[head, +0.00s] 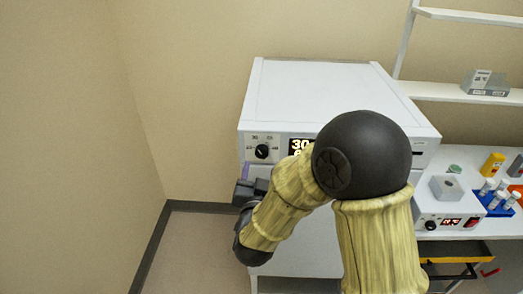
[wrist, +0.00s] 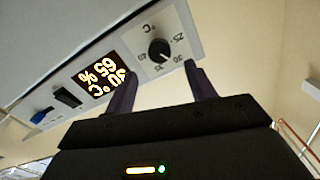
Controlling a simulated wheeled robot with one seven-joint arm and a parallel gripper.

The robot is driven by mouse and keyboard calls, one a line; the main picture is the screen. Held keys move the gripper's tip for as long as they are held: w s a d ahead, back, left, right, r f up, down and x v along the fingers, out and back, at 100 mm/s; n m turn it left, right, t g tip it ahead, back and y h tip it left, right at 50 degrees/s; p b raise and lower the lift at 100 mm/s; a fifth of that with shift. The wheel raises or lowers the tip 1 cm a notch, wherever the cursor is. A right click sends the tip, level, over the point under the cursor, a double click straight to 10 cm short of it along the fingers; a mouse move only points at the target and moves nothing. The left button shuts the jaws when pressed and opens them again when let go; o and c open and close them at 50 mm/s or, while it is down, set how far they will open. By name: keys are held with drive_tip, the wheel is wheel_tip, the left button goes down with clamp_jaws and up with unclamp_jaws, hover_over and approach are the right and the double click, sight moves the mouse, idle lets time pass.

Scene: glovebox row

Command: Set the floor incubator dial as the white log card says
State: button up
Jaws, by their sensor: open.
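The floor incubator (head: 330,90) is a large white box against the back wall. Its black round dial (head: 262,151) sits on the left of the upper front panel, with a printed °C scale around it. The dial also shows in the wrist view (wrist: 159,49), upside down. I cannot make out a white log card.
At right, a bench carries a smaller device with a black knob (head: 431,225) and red switch, a blue tube rack (head: 497,201) and a yellow bottle (head: 492,164). A grey box (head: 486,83) stands on the shelf above. Bare wall and floor (head: 195,245) lie left of the incubator.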

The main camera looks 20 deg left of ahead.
sight(262, 154)
drive_tip(key=p+x, duration=0.2)
drive_tip(key=x, duration=0.3)
drive_tip(key=shift+w+a+r, duration=0.1)
drive_tip(key=shift+w+r, duration=0.05)
drive_tip(key=shift+w, duration=0.2)
drive_tip(key=shift+w+a+p, duration=0.1)
drive_tip(key=shift+w+p, duration=0.2)
drive_tip(key=shift+w, duration=0.2)
drive_tip(key=c, duration=1)
